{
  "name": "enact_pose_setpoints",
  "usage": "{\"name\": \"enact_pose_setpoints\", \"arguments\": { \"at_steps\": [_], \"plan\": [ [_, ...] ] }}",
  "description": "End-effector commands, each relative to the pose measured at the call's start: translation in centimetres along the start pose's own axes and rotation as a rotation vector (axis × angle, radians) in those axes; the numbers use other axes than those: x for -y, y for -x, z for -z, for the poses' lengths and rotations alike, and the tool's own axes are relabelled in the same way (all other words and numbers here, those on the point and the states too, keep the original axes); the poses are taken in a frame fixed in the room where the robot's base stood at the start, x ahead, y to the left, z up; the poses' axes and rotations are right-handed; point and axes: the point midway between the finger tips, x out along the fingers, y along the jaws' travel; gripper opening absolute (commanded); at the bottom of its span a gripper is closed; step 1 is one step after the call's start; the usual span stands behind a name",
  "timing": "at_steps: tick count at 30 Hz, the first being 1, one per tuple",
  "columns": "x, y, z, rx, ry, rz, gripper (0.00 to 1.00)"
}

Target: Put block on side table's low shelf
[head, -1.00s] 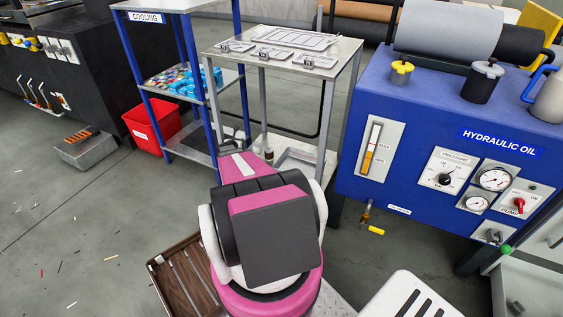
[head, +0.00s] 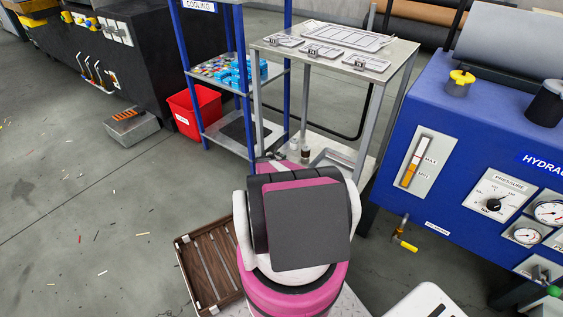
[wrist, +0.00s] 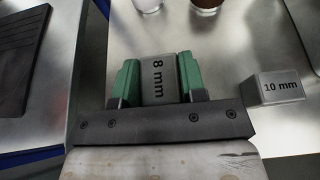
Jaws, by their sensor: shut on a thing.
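My gripper (wrist: 158,82) is shut on a grey block marked 8 mm (wrist: 158,78), held between two green finger pads in the wrist view. The block is over the metal low shelf (wrist: 130,40) of the side table; I cannot tell whether it touches the shelf. The side table (head: 395,58) stands ahead in the head view, and part of its low shelf (head: 327,147) shows between the legs. My arm hides the gripper and block in the head view.
A block marked 10 mm (wrist: 275,88) is on the shelf to the right. A clear jar (wrist: 148,5) and a brown-filled jar (wrist: 207,4) stand farther back. The blue COOLING rack (head: 246,75) is close on the left, the blue hydraulic unit (head: 450,190) on the right.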

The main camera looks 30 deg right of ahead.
Motion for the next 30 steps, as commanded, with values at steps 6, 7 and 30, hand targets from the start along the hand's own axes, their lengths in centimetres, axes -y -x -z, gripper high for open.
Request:
{"name": "enact_pose_setpoints", "arguments": {
  "at_steps": [6,7,30],
  "plan": [
    [-0.1,-1.1,2.6,0.0,0.001,0.001,0.0],
    [0.0,-1.2,2.8,0.0,0.001,0.001,0.0],
    [0.0,-1.3,3.2,-0.001,0.0,-0.001,0.64]
  ]
}}
